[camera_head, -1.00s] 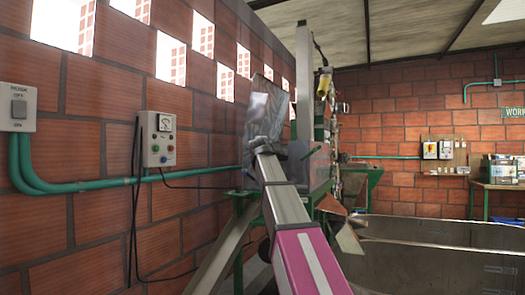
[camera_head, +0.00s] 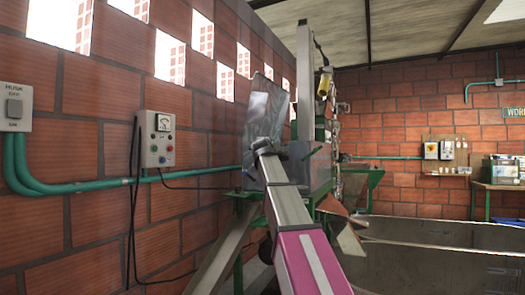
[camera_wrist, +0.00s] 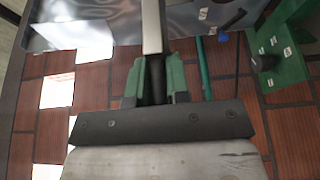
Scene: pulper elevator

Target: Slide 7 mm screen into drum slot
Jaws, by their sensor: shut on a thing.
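My gripper (camera_head: 263,146) is at the end of my raised arm, in front of the green-framed machine (camera_head: 322,170). In the wrist view, its green fingers (camera_wrist: 154,68) are shut on a pale, narrow bar (camera_wrist: 152,24). A shiny grey metal sheet (camera_wrist: 95,14) lies beyond the fingers, across the top of the wrist view. It appears as an upright, slightly tilted panel (camera_head: 264,105) in the head view, just above my gripper. I take this sheet with the bar to be the screen; its holes cannot be made out. The drum slot cannot be made out.
A brick wall with a control box (camera_head: 158,140), a switch box (camera_head: 16,107) and green conduit (camera_head: 70,188) runs along the left. A large grey tank (camera_head: 430,262) stands at the lower right. A workbench (camera_head: 500,187) stands at the back right.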

